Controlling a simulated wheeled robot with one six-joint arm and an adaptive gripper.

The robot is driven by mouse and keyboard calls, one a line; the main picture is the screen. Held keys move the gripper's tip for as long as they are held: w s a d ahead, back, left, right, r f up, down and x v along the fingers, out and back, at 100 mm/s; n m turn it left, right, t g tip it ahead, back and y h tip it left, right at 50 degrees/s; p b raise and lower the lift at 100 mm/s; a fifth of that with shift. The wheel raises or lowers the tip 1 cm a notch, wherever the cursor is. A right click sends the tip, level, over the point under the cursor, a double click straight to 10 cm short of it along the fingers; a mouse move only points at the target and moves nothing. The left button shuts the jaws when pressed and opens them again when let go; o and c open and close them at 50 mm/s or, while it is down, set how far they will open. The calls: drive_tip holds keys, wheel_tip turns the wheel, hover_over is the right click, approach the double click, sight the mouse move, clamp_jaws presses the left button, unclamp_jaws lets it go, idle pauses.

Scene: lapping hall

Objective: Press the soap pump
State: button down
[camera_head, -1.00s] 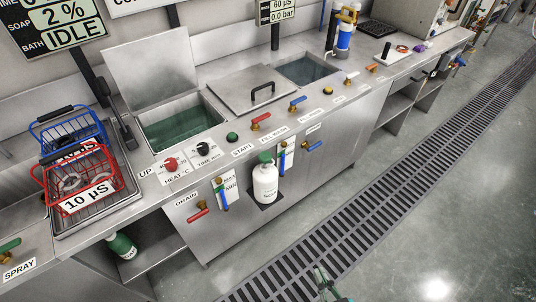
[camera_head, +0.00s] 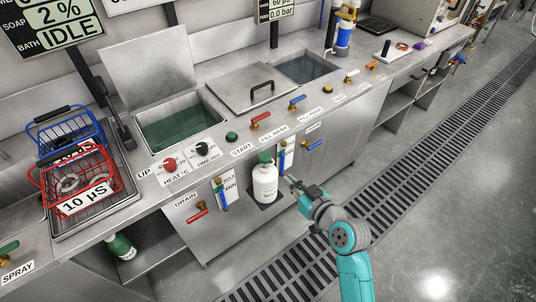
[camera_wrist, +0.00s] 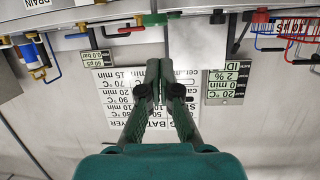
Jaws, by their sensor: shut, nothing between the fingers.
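The soap pump is a white bottle (camera_head: 265,184) with a green pump head (camera_head: 265,157). It stands upright on a small dark ledge at the front of the steel bench in the head view. My gripper (camera_head: 289,182) is just right of the bottle, below the height of the pump head, and looks apart from it. In the wrist view my gripper (camera_wrist: 159,70) has its two fingers together and empty. A green part (camera_wrist: 155,19) shows at the top of that upside-down view; I cannot tell whether it is the pump head.
A blue-handled valve (camera_head: 314,146) sits on the bench front right of the pump. A red drain valve (camera_head: 197,215) is to the left. Red (camera_head: 78,180) and blue baskets stand on the bench at left. The floor before the bench is open, with a drain grate (camera_head: 400,190).

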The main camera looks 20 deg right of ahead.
drive_tip(key=shift+n+y, duration=0.6)
drive_tip(key=shift+n, duration=0.1)
drive_tip(key=w+r, duration=0.2)
drive_tip(key=w, duration=0.1)
drive_tip(key=w+r, duration=0.1)
drive_tip(key=r, duration=0.1)
drive_tip(key=shift+w+d, duration=0.25)
drive_tip(key=shift+d, duration=0.05)
hover_over(268, 159)
wheel_tip(268, 159, down, 2)
wheel_tip(268, 159, down, 4)
drive_tip(key=shift+r, duration=0.25)
drive_tip(key=shift+f, duration=0.5)
